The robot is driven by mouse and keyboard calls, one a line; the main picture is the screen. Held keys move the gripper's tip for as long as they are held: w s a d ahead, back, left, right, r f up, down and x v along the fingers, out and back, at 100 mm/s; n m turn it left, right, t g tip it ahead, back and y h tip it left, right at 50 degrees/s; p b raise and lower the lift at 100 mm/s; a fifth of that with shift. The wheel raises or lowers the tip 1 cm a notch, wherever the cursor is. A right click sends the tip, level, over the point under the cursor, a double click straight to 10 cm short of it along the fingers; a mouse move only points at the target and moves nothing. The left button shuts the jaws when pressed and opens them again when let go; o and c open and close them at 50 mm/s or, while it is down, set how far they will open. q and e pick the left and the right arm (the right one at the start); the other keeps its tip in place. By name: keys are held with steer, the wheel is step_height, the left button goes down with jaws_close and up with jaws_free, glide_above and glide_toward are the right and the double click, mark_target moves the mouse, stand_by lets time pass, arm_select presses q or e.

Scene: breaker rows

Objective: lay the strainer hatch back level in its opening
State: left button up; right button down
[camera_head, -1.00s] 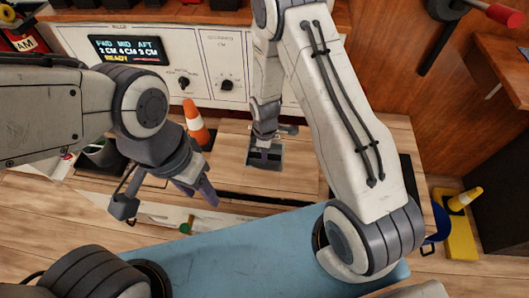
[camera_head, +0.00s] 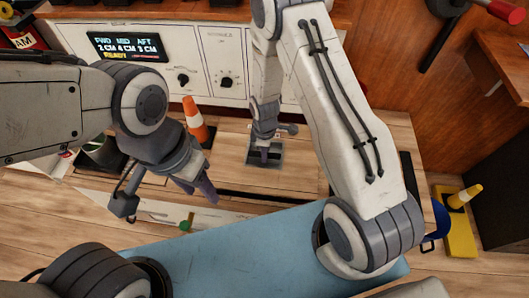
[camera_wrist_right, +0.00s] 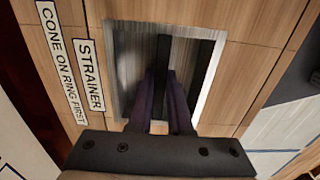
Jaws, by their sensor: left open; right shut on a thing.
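The strainer hatch (camera_wrist_right: 135,60) is a grey metal panel in a square opening in the wooden deck, beside the STRAINER label (camera_wrist_right: 89,74). A black strip (camera_wrist_right: 207,62) shows along its right part, so it seems not flush; its exact tilt is unclear. My right gripper (camera_wrist_right: 165,85) is shut on a dark bar across the hatch, which looks like its handle. In the head view, my right gripper (camera_head: 264,154) points down at the hatch (camera_head: 277,160) and partly hides it. My left gripper (camera_head: 199,190) is open and empty, left of the hatch, above the deck.
An orange cone (camera_head: 194,118) stands left of the hatch, near the white control panel (camera_head: 209,85). A blue surface (camera_head: 250,245) spans the front. A yellow stand with a small cone (camera_head: 459,225) is at the right. A long label (camera_wrist_right: 62,72) runs beside the strainer label.

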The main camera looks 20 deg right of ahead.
steer(key=shift+f, duration=0.15)
steer(key=shift+f+b, duration=1.5)
steer(key=shift+f, duration=0.6)
steer(key=c, duration=0.8)
jaws_free()
steer(key=shift+o, duration=0.2)
steer(key=shift+f, duration=0.1)
step_height(320, 180, up, 10)
steer(key=p, duration=0.3)
steer(key=shift+r, duration=0.35)
